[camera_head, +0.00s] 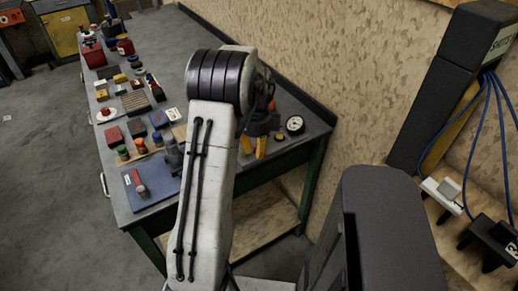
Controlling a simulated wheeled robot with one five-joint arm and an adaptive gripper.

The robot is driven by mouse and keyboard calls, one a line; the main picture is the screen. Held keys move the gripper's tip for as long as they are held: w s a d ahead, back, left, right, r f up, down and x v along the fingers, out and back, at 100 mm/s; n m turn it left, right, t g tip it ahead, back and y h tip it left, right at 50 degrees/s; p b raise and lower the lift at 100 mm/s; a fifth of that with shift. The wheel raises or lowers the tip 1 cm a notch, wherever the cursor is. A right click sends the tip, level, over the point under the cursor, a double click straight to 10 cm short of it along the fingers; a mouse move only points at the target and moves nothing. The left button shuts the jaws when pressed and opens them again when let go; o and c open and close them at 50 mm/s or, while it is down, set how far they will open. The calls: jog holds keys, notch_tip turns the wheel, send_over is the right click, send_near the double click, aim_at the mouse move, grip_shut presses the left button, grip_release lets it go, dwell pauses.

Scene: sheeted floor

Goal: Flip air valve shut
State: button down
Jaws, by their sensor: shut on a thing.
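My gripper (256,138) is at the right end of the workbench, dark, with yellow-orange parts at its lower end, partly hidden behind my arm. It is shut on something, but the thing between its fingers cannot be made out. A round white-faced gauge (295,124) is on the bench just right of the gripper. A small dark and yellow piece (280,137) lies between them. No air valve can be told for certain; it may be hidden by the gripper.
The grey bench (172,38) carries several small blocks, jars and tools along its left side. A patterned wall (330,60) stands right behind it. A dark post (440,90) with blue cables (487,95) is at the right. The grey floor (50,170) left is open.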

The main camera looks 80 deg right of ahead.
jog(key=shift+w+a+f+m+b, duration=0.2)
jog(key=shift+w+a+m, duration=0.2)
jog(key=shift+m, duration=0.6)
jog(key=shift+w+a+f+m+b, duration=0.1)
jog(key=shift+w+a+m+b, duration=0.25)
jog(key=shift+m, duration=0.65)
jog(key=shift+a, duration=0.1)
jog(key=shift+s, duration=0.1)
jog(key=c, duration=1.5)
grip_release()
jog(key=o, duration=0.6)
jog(key=shift+r, duration=0.15)
jog(key=shift+c, duration=0.2)
jog(key=shift+d+r, duration=0.1)
jog(key=shift+d, duration=0.1)
notch_tip(320, 180, up, 12)
